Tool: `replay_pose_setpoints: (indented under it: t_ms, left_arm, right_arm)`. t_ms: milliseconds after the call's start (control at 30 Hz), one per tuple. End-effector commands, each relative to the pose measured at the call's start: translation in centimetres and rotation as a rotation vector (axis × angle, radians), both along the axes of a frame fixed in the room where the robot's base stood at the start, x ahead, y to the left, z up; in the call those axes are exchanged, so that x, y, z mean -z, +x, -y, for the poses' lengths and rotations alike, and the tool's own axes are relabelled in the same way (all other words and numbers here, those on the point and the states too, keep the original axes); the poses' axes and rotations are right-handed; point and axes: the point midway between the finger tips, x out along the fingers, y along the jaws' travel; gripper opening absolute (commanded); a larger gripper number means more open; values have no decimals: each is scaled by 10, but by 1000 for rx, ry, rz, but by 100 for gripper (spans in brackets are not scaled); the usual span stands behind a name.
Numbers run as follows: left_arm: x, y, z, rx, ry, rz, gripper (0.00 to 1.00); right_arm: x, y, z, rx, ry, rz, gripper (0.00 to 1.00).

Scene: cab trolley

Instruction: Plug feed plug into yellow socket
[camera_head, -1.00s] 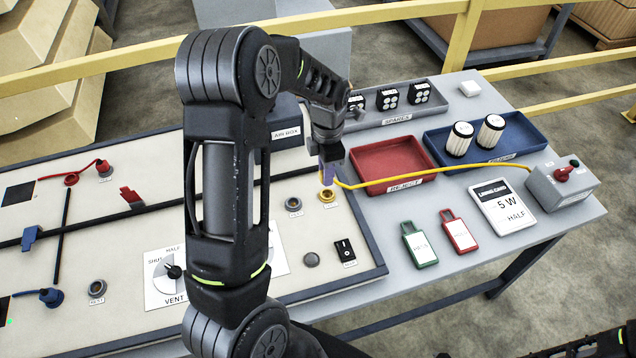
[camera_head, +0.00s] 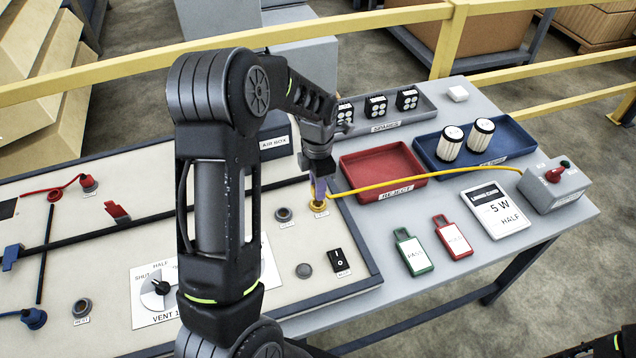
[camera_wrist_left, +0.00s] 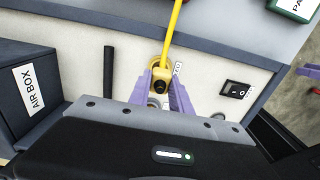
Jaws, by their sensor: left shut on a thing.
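My left gripper (camera_head: 319,190) is shut on the yellow feed plug (camera_wrist_left: 161,85), its purple fingers on either side of it. A yellow cable (camera_head: 430,177) runs from the plug to a grey box (camera_head: 555,186) at the right. The yellow socket (camera_head: 319,207) is directly below the fingertips on the pale panel, and its ring (camera_wrist_left: 154,62) shows behind the plug in the left wrist view. The plug is at the socket mouth; how deep it sits is hidden. Purple parts, seemingly of my right gripper (camera_wrist_left: 309,97), show at the left wrist view's right edge.
A grey socket (camera_head: 283,214) is left of the yellow one, with a black switch (camera_head: 339,261) below. The dark air box (camera_head: 276,135) stands behind. A red tray (camera_head: 382,191) and a blue tray (camera_head: 512,142) lie to the right, the cable passing over the red one.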

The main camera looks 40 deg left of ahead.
Motion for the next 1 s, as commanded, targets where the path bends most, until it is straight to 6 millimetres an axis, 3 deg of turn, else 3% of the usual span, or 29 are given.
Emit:
replay_pose_setpoints:
  t_ms: [300,1000]
  left_arm:
    - [23,0,0,1,0,1,0]
    - [25,0,0,1,0,1,0]
  right_arm:
    - [14,2,-1,-2,4,7,36]
    - [15,2,-1,-2,4,7,36]
